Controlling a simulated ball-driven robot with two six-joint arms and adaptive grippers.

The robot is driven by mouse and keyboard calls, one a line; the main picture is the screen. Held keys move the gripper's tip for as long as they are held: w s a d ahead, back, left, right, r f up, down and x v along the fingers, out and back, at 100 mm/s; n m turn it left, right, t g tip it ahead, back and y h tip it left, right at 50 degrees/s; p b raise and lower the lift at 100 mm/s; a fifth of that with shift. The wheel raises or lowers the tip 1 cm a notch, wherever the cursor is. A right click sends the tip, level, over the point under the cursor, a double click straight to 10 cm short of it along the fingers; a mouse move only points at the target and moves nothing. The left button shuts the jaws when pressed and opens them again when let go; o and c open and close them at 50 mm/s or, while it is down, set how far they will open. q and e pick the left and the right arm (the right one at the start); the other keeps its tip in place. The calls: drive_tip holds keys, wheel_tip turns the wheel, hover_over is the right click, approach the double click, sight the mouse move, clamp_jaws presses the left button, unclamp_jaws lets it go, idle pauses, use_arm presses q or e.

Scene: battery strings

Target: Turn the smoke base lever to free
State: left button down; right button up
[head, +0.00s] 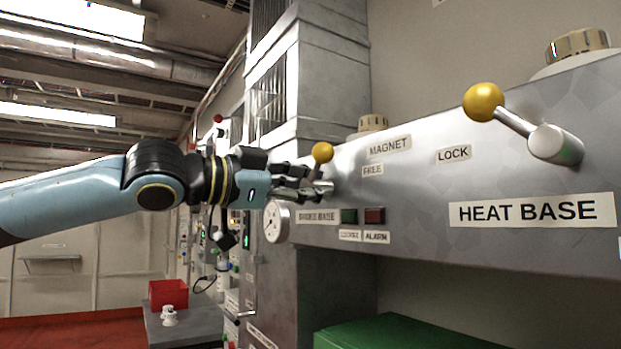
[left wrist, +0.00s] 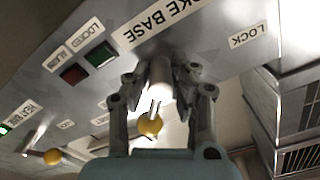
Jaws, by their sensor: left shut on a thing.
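The smoke base lever (head: 322,153) is a short metal arm with a yellow ball, above the SMOKE BASE label (head: 318,217) on a grey panel. My left gripper (head: 318,188) is at its hub, shut on the lever; the fingers partly hide it in the head view. In the left wrist view the gripper's fingers (left wrist: 160,85) stand on both sides of the metal hub, and the yellow ball (left wrist: 150,125) shows between them. The FREE label (head: 373,170) is to the right of the ball. A LOCK label (left wrist: 248,37) shows in the left wrist view. My right gripper is not in view.
A second lever with a yellow ball (head: 483,101) stands above the HEAT BASE label (head: 535,210). A green lamp (head: 348,216) and a red lamp (head: 375,215) sit right of the SMOKE BASE label. A round gauge (head: 276,221) is just below my left gripper.

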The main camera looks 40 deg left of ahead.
use_arm(q)
drive_tip(key=c, duration=1.1)
unclamp_jaws()
